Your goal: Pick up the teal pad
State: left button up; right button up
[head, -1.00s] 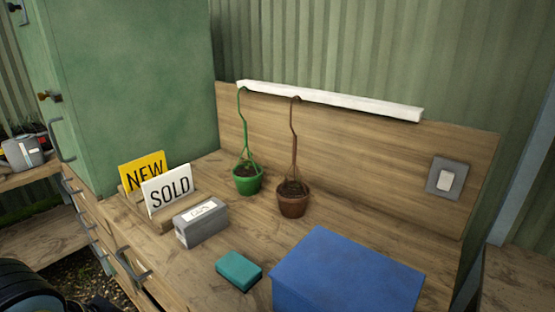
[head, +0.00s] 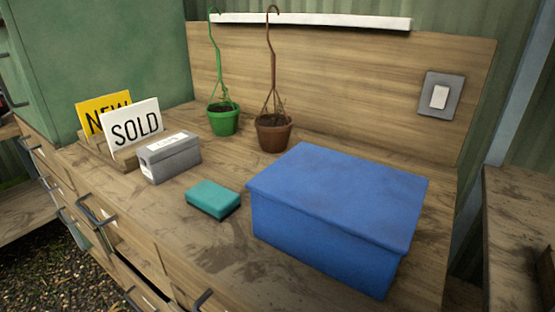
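The teal pad (head: 213,199) is a small rounded block lying flat on the wooden bench top. It sits between the grey labelled box and the large blue box, apart from both. Nothing covers it. Neither of my grippers shows in the head view.
The blue lidded box (head: 335,215) stands right of the pad. The grey box (head: 170,158) and the SOLD sign (head: 136,128) are behind left. A green pot (head: 223,120) and a brown pot (head: 273,133) stand at the back. The bench (head: 215,265) is clear in front of the pad.

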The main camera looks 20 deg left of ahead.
aim_at(217, 202)
jog(key=k+j+u, duration=0.2)
jog(key=j+u, duration=0.15)
jog(key=k+j+u, duration=0.3)
jog(key=j+u, duration=0.35)
jog(key=j, duration=0.1)
